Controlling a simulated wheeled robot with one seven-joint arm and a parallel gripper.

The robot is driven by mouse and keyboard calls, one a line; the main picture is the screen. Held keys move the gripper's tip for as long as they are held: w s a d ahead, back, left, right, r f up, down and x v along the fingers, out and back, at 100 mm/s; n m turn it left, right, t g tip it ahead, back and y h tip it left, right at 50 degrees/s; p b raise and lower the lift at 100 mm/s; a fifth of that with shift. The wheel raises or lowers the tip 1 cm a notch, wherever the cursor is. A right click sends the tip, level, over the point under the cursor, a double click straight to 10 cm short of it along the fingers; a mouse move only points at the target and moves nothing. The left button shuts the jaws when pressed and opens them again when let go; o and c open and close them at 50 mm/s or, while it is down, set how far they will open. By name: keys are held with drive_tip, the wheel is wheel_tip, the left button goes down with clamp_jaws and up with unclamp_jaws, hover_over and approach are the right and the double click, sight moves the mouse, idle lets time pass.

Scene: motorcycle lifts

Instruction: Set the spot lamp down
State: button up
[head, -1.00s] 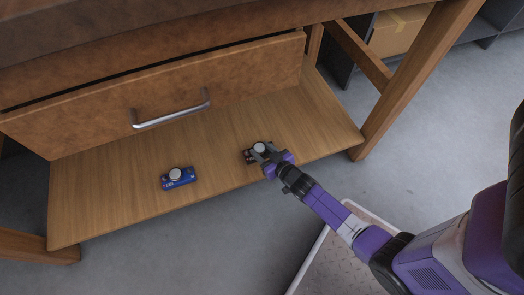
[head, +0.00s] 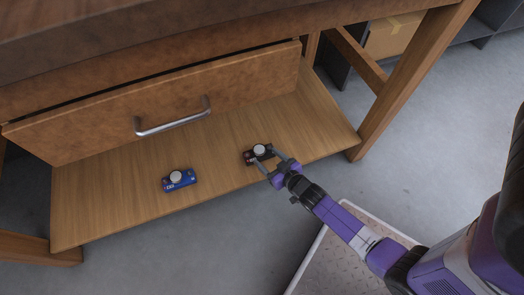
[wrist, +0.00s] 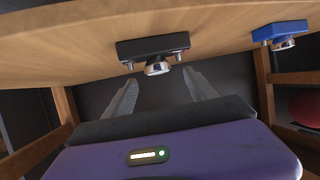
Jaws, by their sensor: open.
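A dark red-and-black block (head: 251,159) sits on the wooden shelf (head: 110,200), with a round silver-white lamp-like piece (head: 260,150) on top. In the wrist view, which appears inverted, the dark block (wrist: 135,50) and silver round piece (wrist: 158,68) are just beyond the fingers. My gripper (head: 275,163) is open at the block's front right side. Its fingers also show spread and empty in the wrist view (wrist: 160,92). A small gap seems to separate the fingertips from the silver piece. I cannot tell for certain which silver piece is the spot lamp.
A blue block (head: 180,181) with a similar silver top (head: 176,176) sits to the left on the shelf. A drawer with a metal handle (head: 172,124) hangs behind. A table leg (head: 400,90) stands at right. Shelf between the blocks is clear.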

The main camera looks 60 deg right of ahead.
drive_tip(key=s+a+r+n+t+y+p, duration=0.1)
drive_tip(key=s+a+r, duration=0.5)
drive_tip(key=s+r, duration=0.15)
drive_tip(key=s+a+r+n+y+p, duration=0.1)
drive_tip(key=s+a+r+n, duration=0.1)
drive_tip(key=s+a+r, duration=0.45)
drive_tip(key=s+a+r+y, duration=0.1)
drive_tip(key=s+a+r, duration=0.2)
drive_tip(key=r, duration=0.8)
drive_tip(key=s+a+r+t+y, duration=0.1)
drive_tip(key=s+a+r, duration=0.1)
drive_tip(key=r, duration=0.9)
drive_tip(key=shift+s+a+r+n, duration=0.2)
drive_tip(key=shift+s+a+n, duration=0.2)
drive_tip(key=shift+a, duration=0.3)
wheel_tip(320, 180, up, 26)
drive_tip(key=p, duration=2.5)
drive_tip(key=shift+p, duration=0.4)
drive_tip(key=shift+f, duration=0.1)
